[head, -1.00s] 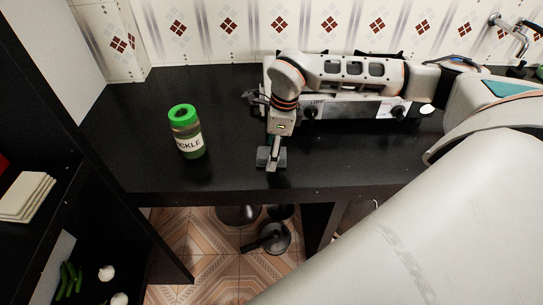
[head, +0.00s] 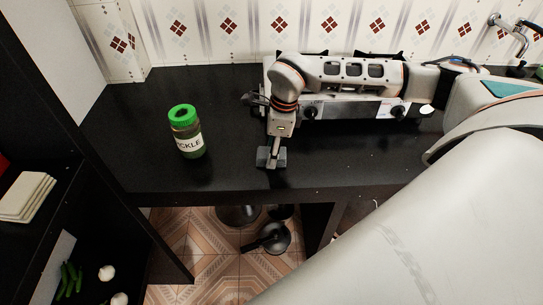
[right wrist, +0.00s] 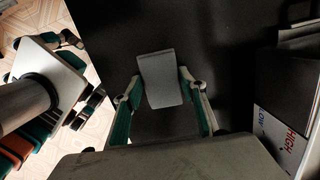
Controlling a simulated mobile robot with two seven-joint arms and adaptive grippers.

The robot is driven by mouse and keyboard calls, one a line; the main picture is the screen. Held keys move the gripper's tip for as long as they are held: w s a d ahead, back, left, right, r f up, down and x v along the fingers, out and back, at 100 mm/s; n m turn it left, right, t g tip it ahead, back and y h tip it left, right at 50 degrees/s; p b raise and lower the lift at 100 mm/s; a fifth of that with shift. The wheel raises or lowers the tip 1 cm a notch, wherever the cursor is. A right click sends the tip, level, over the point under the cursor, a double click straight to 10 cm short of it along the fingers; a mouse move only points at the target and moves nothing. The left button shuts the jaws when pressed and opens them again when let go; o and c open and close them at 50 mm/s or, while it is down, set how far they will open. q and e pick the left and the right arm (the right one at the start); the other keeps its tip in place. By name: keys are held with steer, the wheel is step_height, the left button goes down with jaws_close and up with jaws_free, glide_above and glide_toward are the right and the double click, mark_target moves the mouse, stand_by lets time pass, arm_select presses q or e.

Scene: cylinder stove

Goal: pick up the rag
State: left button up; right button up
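The rag (head: 262,157) is a small grey folded block on the black counter, near its front edge. My right gripper (head: 272,163) points straight down over it, and one finger hides the rag's middle in the head view. In the right wrist view the rag (right wrist: 161,80) lies slightly turned between the two fingertips of my right gripper (right wrist: 160,82). The fingers stand apart on either side, close to its edges; firm contact cannot be made out.
A green-lidded pickle jar (head: 187,133) stands left of the rag. A stove (head: 355,107) with knobs is behind my right arm. A dark shelf (head: 95,190) stands at the left. A pan (head: 272,238) sits below the counter. The counter between jar and rag is clear.

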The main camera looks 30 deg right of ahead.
steer(key=shift+r, duration=0.1)
steer(key=shift+c, duration=0.2)
arm_select(q)
steer(key=shift+w+r+p, duration=0.2)
steer(key=shift+r+p, duration=0.4)
steer(key=shift+r, duration=0.2)
arm_select(e)
step_height(320, 180, up, 20)
steer(key=shift+r, duration=0.15)
steer(key=shift+o, duration=0.5)
